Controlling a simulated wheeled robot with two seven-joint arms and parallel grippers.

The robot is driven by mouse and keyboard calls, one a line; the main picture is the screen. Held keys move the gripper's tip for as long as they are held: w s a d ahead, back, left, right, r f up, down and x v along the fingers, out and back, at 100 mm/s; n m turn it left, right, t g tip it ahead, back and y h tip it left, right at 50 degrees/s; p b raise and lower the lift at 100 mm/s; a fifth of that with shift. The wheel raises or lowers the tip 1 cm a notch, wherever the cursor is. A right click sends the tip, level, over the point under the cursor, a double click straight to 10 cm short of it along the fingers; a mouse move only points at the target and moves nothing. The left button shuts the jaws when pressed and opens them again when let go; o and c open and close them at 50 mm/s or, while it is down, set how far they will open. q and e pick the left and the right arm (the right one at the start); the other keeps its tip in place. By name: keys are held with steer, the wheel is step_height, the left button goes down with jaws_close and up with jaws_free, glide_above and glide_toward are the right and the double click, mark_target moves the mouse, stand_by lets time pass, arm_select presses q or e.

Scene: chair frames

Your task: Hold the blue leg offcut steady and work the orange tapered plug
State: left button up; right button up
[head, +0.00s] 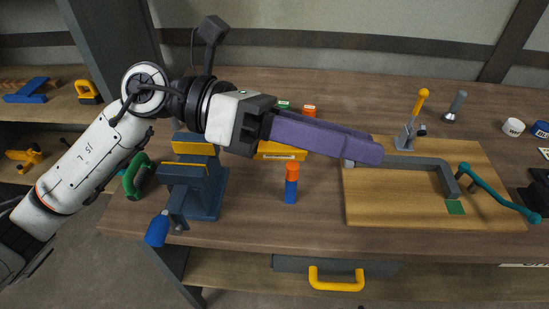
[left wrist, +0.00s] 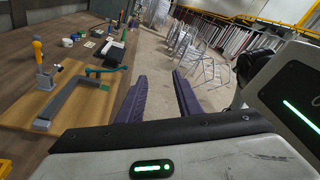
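The blue leg offcut (head: 291,190) stands upright on the bench in the head view. The orange tapered plug (head: 292,170) sits on its top end. My left gripper (head: 376,152), with long purple fingers, reaches in from the left above and behind the offcut, its tips over the left part of the wooden board. In the left wrist view the fingers of my left gripper (left wrist: 158,84) are spread apart with nothing between them. The offcut and plug are not seen in the left wrist view. My right gripper is not in view.
A blue vise (head: 205,190) stands left of the offcut. A wooden board (head: 385,205) with a grey bar clamp (head: 425,163) and a teal handle (head: 490,188) lies to the right. A yellow drawer handle (head: 336,284) is below the front edge. The bench before the offcut is clear.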

arm_select(q)
steer(key=w+a+f+n+t+y, duration=0.1)
steer(key=w+a+f+t+y, duration=0.1)
steer(key=w+a+f+y, duration=0.4)
steer(key=w+a+f+t+y, duration=0.2)
steer(key=w+a, duration=0.7)
steer(key=m+g+y, duration=0.1)
steer(key=m+y, duration=0.3)
steer(key=m, duration=0.1)
glide_above(287, 185)
steer(key=w+a, duration=0.1)
steer(key=a, duration=0.2)
step_height(287, 185, down, 9)
steer(key=x, duration=0.8)
steer(key=shift+d+f, duration=0.1)
steer(key=shift+f, duration=0.05)
jaws_close()
steer(key=shift+f, duration=0.1)
steer(key=shift+o, duration=0.9)
jaws_free()
